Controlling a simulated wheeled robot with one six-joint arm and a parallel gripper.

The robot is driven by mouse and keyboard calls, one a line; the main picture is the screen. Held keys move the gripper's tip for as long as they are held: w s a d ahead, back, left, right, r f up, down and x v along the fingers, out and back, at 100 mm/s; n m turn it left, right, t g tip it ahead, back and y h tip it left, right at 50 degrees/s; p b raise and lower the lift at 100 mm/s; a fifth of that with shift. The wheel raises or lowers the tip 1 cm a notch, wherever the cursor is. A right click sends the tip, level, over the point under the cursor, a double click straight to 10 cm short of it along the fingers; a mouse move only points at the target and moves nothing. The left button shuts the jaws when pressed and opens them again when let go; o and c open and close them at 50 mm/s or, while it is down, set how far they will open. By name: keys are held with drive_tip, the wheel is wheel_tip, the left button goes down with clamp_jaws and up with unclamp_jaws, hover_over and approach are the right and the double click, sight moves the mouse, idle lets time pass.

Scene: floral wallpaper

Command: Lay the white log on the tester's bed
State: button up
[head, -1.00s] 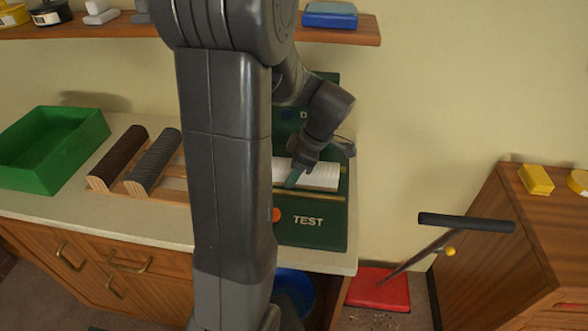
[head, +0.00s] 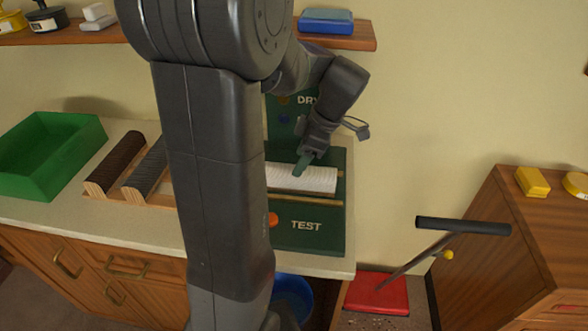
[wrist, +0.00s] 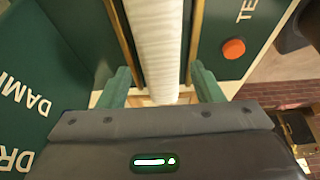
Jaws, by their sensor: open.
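The white log (head: 305,178) lies on the bed of the green tester (head: 325,230), between two wooden rails, behind the orange button. In the wrist view the log (wrist: 157,45) runs lengthwise up the picture, resting between the rails. My gripper (head: 301,165) is just above the log. In the wrist view its two green fingers (wrist: 165,88) stand wide apart, one on each side of the log's near end, with gaps between them and the log. My arm hides the left part of the tester and of the log in the head view.
A rack holds a brown log (head: 115,163) and a dark grey log (head: 147,170) to the left. A green tray (head: 55,187) stands at the far left. A shelf (head: 340,39) runs above. A black-handled lever (head: 463,226) stands right of the counter.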

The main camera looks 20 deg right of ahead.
drive_tip(key=v, duration=0.5)
drive_tip(key=shift+r, duration=0.1)
idle(0.9)
